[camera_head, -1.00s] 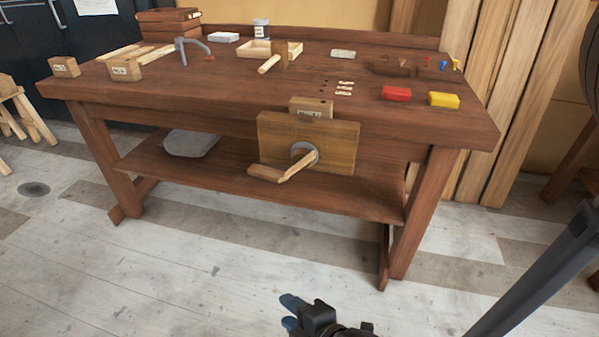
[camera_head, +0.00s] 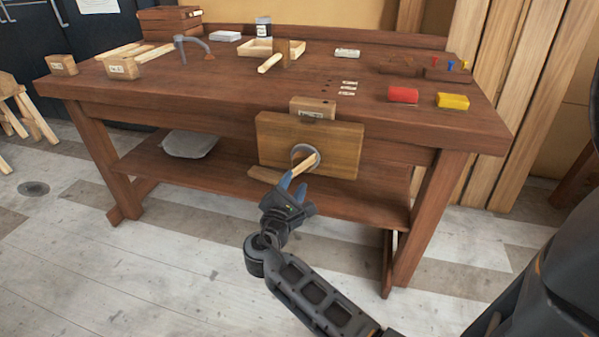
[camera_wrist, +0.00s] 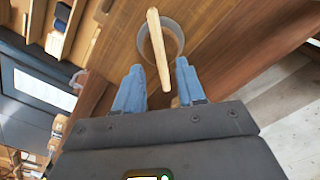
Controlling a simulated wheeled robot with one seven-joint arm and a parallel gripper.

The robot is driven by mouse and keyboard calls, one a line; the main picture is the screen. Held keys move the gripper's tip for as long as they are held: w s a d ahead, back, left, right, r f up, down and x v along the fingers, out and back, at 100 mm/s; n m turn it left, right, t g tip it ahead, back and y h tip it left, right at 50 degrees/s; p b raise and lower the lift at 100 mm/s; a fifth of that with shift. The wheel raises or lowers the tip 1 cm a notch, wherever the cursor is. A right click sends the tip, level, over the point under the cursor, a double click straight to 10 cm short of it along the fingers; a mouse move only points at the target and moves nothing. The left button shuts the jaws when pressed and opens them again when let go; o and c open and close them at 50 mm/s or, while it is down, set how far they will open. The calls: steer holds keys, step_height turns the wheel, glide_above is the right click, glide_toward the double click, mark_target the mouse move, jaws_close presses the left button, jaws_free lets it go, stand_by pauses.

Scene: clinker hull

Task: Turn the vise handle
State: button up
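The vise has a wooden front jaw (camera_head: 335,146) on the front of the workbench. Its handle is a light wooden bar (camera_head: 298,168) on a grey round hub (camera_head: 305,154); part of the bar is hidden behind my gripper in the head view. My gripper (camera_head: 292,190) is just in front of the handle's lower end. In the wrist view my two blue fingers (camera_wrist: 160,88) are spread apart, and the handle (camera_wrist: 157,45) points down into the gap between them. The fingers do not appear to touch it. The grey hub (camera_wrist: 170,38) lies beyond.
The workbench top (camera_head: 220,75) carries a red block (camera_head: 403,95), a yellow block (camera_head: 453,101) and a shallow wooden tray (camera_head: 257,52). A lower shelf (camera_head: 235,172) with a grey pan (camera_head: 190,144) runs beneath. The floor in front is clear.

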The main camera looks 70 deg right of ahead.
mark_target(300, 171)
steer(key=shift+w+d, duration=0.15)
steer(key=shift+d, duration=1.25)
steer(key=shift+w+d, duration=0.1)
steer(key=shift+d, duration=1.25)
steer(key=shift+c, duration=0.3)
jaws_close()
